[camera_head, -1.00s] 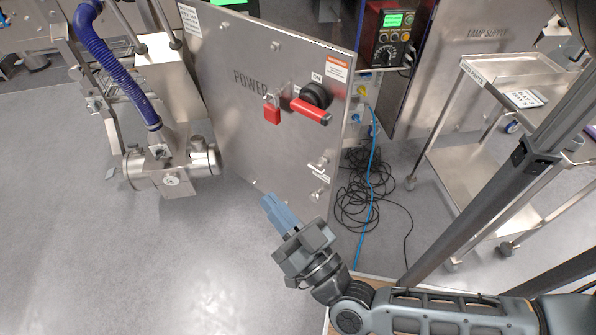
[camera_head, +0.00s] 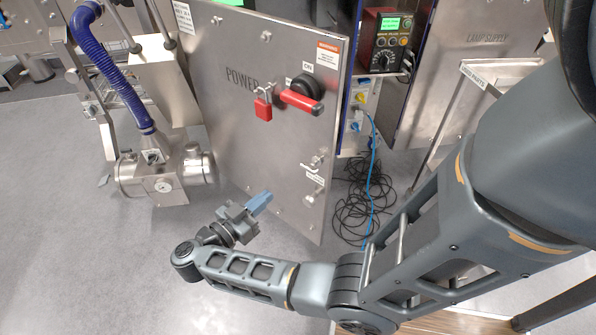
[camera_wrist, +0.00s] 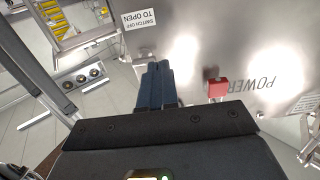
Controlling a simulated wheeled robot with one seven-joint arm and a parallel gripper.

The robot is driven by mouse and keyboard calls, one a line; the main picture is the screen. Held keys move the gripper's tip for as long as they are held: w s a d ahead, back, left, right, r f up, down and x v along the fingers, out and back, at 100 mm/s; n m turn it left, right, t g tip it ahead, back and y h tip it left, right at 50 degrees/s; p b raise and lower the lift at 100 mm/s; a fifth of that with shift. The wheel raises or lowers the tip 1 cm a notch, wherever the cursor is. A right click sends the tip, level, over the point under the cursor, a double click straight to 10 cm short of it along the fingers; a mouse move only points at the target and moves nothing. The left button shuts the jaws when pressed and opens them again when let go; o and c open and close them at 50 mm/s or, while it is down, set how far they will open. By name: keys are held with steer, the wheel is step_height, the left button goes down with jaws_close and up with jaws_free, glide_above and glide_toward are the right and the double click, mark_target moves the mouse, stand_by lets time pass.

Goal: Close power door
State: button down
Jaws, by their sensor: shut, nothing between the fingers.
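The power door (camera_head: 235,90) is a grey metal panel lettered POWER, standing swung open from its cabinet. It carries a red-handled rotary switch (camera_head: 303,97) labelled ON and a red padlock (camera_head: 263,105). It also shows upside down in the wrist view (camera_wrist: 240,60). My gripper (camera_head: 262,199) is shut and empty, near the lower part of the door on its outer face. In the wrist view the blue fingers (camera_wrist: 157,85) are together, pointing toward the door. I cannot tell whether they touch it.
The open cabinet holds a control unit with a green display (camera_head: 387,38). Black and blue cables (camera_head: 363,205) lie on the floor by the door's free edge. A metal device with a blue hose (camera_head: 165,178) stands left. A parts cart (camera_head: 490,72) is at right.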

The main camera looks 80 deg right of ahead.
steer(key=p, duration=0.2)
glide_toward(298, 169)
steer(key=s+d+r, duration=0.2)
steer(key=s+d, duration=0.1)
steer(key=s+d+r, duration=0.2)
steer(key=shift+s, duration=0.25)
steer(key=shift+r, duration=0.1)
